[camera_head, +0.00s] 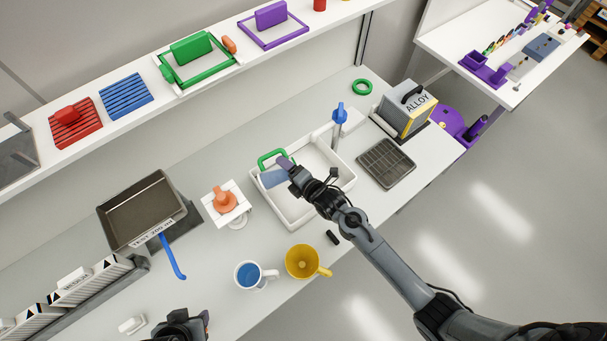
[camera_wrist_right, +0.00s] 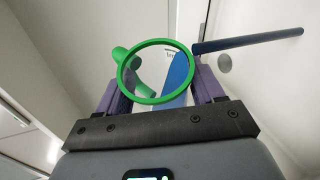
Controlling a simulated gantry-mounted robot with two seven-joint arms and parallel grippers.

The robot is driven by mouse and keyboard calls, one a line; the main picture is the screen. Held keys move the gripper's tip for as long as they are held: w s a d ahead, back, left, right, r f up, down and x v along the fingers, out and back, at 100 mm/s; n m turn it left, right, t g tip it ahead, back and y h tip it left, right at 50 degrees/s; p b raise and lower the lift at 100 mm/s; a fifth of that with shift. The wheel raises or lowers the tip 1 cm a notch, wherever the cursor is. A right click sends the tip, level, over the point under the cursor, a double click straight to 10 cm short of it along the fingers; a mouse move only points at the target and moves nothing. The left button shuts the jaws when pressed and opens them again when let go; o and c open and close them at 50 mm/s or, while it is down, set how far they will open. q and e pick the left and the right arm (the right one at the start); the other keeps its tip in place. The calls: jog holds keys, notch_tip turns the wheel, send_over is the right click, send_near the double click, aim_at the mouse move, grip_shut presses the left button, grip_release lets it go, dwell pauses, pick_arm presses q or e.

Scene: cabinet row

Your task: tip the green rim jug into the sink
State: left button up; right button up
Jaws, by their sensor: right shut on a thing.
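The green rim jug shows in the head view as a green outline (camera_head: 264,157) above the sink's back left part. Its green ring rim (camera_wrist_right: 121,80) and a green handle fill the middle of the right wrist view. My right gripper (camera_head: 279,171), with purple fingers, is shut on the jug. It reaches over the white sink (camera_head: 347,183). Most of the jug's body is hidden or see-through, and I cannot tell how far it is tilted. My left gripper (camera_head: 184,326) shows only partly at the bottom edge, apart from the jug; its fingers are unclear.
A blue-topped tap (camera_head: 339,114) stands at the sink's back right. A drain grid (camera_head: 386,163) lies right of the sink. A yellow mug (camera_head: 301,262) and a white mug (camera_head: 250,276) stand in front. An orange-topped item (camera_head: 226,199) and a dark pan (camera_head: 146,208) are left.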

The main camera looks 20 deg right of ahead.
jog(key=shift+w+f, duration=0.15)
jog(key=shift+w, duration=0.05)
jog(key=shift+s+d+f+b, duration=0.15)
jog(key=shift+d+f+b, duration=0.1)
jog(key=shift+b, duration=0.1)
jog(key=shift+a+f+m, duration=0.1)
jog(key=shift+m, duration=0.2)
jog(key=shift+d, duration=0.2)
jog(key=shift+a+y, duration=0.15)
jog(key=shift+y, duration=0.25)
jog(key=shift+d+m, duration=0.25)
jog(key=shift+m, duration=0.05)
jog(key=shift+a, duration=0.1)
